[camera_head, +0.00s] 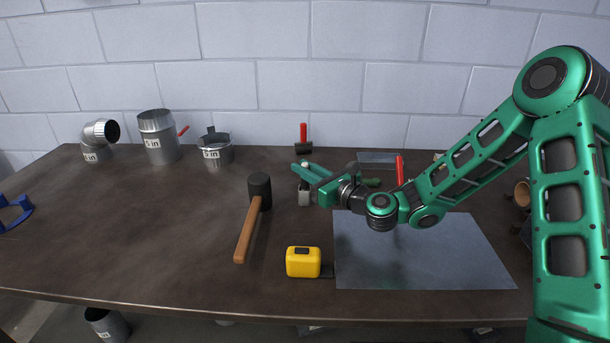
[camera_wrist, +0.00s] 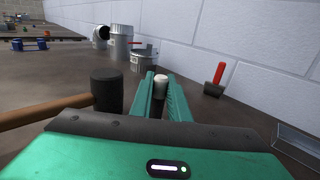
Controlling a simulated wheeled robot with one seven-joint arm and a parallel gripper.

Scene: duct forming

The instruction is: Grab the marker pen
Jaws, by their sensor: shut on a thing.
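My gripper (camera_wrist: 161,92) is shut on a slim upright thing with a pale rounded top and a darker body, which looks like the marker pen (camera_wrist: 160,82). Its pale top also shows just above my gripper (camera_head: 308,172) in the head view. The fingers hide most of its body. A small grey block-like thing (camera_head: 304,195) shows directly below the fingertips; I cannot tell whether it is part of the pen or a separate thing.
A mallet (camera_head: 251,225) lies just left of my gripper, and a yellow tape measure (camera_head: 303,262) lies in front. A metal sheet (camera_head: 420,255) lies at right. A red-handled tool (camera_head: 303,139) stands behind. Duct pieces (camera_head: 158,138) stand at back left. The left middle of the table is clear.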

